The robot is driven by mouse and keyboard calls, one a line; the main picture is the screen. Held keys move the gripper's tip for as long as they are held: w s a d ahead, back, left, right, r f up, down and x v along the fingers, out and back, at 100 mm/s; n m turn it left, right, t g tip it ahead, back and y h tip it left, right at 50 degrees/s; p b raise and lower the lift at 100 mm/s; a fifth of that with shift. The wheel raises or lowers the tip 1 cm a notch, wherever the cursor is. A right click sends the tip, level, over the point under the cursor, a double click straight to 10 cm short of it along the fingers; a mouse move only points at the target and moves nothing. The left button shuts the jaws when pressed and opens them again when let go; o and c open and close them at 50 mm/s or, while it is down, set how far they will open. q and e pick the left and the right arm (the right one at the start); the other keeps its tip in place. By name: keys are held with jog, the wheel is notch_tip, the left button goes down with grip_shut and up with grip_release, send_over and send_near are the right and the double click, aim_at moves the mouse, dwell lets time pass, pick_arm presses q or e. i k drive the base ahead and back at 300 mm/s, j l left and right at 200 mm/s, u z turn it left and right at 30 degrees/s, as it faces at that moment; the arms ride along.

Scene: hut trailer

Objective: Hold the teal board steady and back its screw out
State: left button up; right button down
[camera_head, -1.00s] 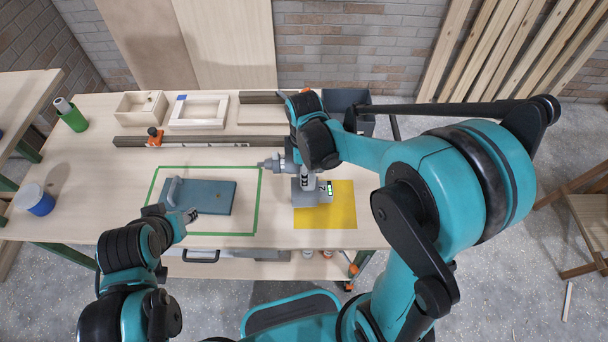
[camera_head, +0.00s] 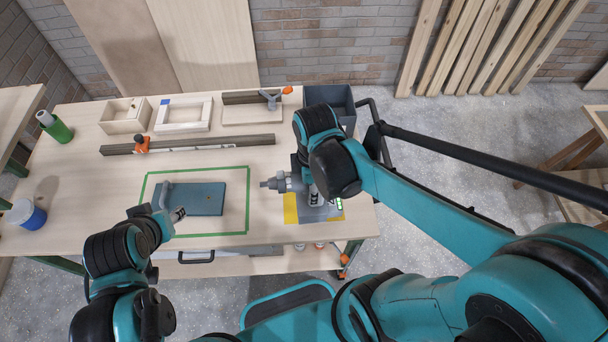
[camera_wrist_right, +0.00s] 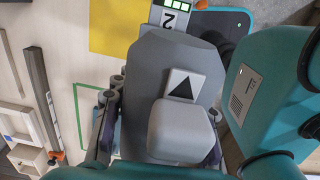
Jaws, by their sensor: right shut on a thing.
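The teal board (camera_head: 205,202) lies flat on the workbench inside a green tape outline (camera_head: 246,205). A small dot near its middle may be the screw. My left gripper (camera_head: 177,214) is at the board's lower left corner; its finger gap is too small to tell. A grey upright piece (camera_head: 165,192) stands at the board's left edge. My right gripper (camera_head: 308,180) is shut on the grey power driver (camera_head: 283,182), right of the board, its nose pointing left toward it. The driver's body fills the right wrist view (camera_wrist_right: 165,80), between the fingers.
A yellow mat (camera_head: 290,208) lies partly under the driver. Behind are a long dark bar (camera_head: 200,144), a wooden box (camera_head: 125,114), a frame (camera_head: 184,114) and a dark grey bin (camera_head: 330,100). A green bottle (camera_head: 56,128) and blue tub (camera_head: 27,214) stand at left.

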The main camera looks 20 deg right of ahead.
aim_at(168, 196)
jog(key=k, duration=1)
